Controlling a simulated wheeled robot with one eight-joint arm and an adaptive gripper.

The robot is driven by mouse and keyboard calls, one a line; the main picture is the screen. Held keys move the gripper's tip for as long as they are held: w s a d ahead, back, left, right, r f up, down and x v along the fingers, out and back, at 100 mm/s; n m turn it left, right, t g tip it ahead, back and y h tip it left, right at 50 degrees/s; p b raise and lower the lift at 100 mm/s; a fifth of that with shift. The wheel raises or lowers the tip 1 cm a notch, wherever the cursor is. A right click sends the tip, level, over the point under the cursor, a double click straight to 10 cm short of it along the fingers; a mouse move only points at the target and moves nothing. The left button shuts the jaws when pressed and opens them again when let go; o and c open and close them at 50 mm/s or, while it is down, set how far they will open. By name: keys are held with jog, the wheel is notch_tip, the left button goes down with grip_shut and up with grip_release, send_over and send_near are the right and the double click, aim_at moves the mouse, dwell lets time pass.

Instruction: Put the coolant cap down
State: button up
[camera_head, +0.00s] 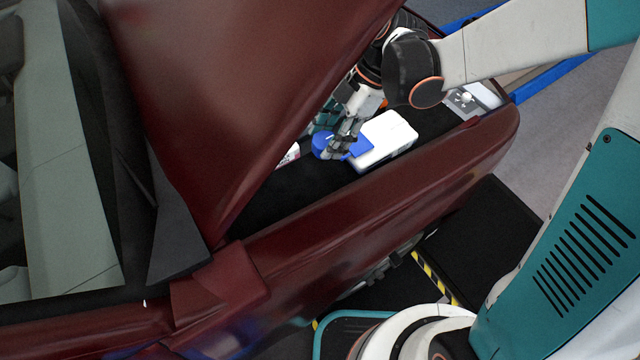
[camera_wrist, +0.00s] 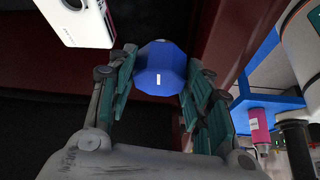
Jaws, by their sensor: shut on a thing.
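The coolant cap is a blue, many-sided cap (camera_wrist: 160,68) with a small white mark, held between the two fingers of my gripper (camera_wrist: 160,82) in the wrist view. In the head view a blue round shape, which looks like the cap (camera_head: 321,146), shows at the fingertips of my gripper (camera_head: 338,143), inside the open engine bay of the dark red car. What lies directly under the cap is hidden, and I cannot tell its height above the bay.
A white box (camera_head: 384,141) with a blue patch (camera_head: 361,147) stands just right of my gripper. The raised hood (camera_head: 235,90) is close on the left, and the red fender (camera_head: 400,178) runs along the front. A pink bottle (camera_wrist: 259,125) shows in the wrist view.

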notch_tip(320, 180, down, 20)
jog(key=b, duration=0.7)
jog(key=shift+r, duration=0.2)
jog(key=shift+f, duration=0.1)
jog(key=shift+f, duration=0.1)
jog(key=o, duration=1.3)
